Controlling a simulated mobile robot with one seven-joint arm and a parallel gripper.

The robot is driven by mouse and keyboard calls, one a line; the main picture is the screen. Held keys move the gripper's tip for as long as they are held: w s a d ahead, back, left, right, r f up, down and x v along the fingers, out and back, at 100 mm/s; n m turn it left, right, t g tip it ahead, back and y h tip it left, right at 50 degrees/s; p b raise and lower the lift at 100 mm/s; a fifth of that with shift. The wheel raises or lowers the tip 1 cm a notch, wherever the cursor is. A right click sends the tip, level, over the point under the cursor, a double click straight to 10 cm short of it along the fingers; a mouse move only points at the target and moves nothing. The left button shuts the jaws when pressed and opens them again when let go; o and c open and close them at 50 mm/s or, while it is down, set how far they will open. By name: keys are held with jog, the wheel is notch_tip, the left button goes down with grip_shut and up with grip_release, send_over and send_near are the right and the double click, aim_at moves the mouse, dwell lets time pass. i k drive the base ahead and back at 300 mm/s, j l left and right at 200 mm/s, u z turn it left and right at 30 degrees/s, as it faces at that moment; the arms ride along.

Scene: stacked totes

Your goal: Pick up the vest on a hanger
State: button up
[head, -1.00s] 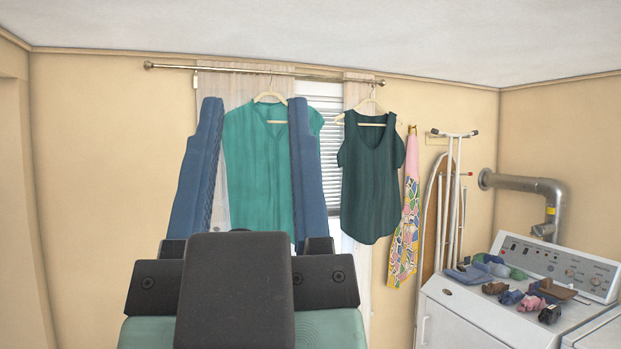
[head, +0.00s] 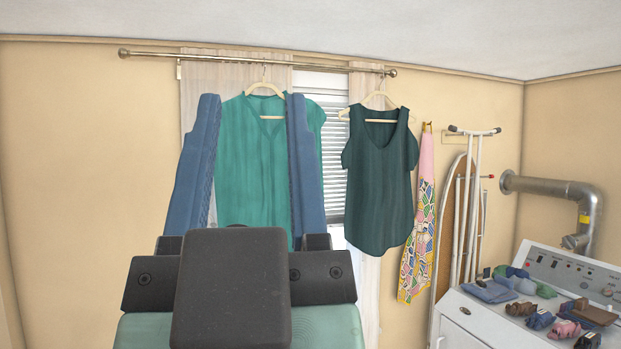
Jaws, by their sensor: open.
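A teal V-neck top (head: 253,165) hangs on a pale hanger (head: 265,88) from the curtain rod. A dark green top with cut-out shoulders (head: 378,185) hangs to its right on another pale hanger (head: 377,97). I cannot tell for sure which of them is the vest. My gripper (head: 252,98) is open, its two blue fingers pointing up. In the picture the fingers frame the teal top and overlap its side edges. Nothing is seen held between them. The distance from the fingers to the top is hard to judge. My gripper body hides the area below.
The curtain rod (head: 225,58) runs above, with pale curtains and a blind behind. A patterned apron (head: 417,235) and an ironing board (head: 457,225) are right of the tops. A white washer or dryer (head: 470,315) with several small items stands at lower right. The left wall is bare.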

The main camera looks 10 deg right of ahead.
aim_at(380, 153)
jog(key=i+l+u, duration=0.25)
jog(key=i+l, duration=1.45)
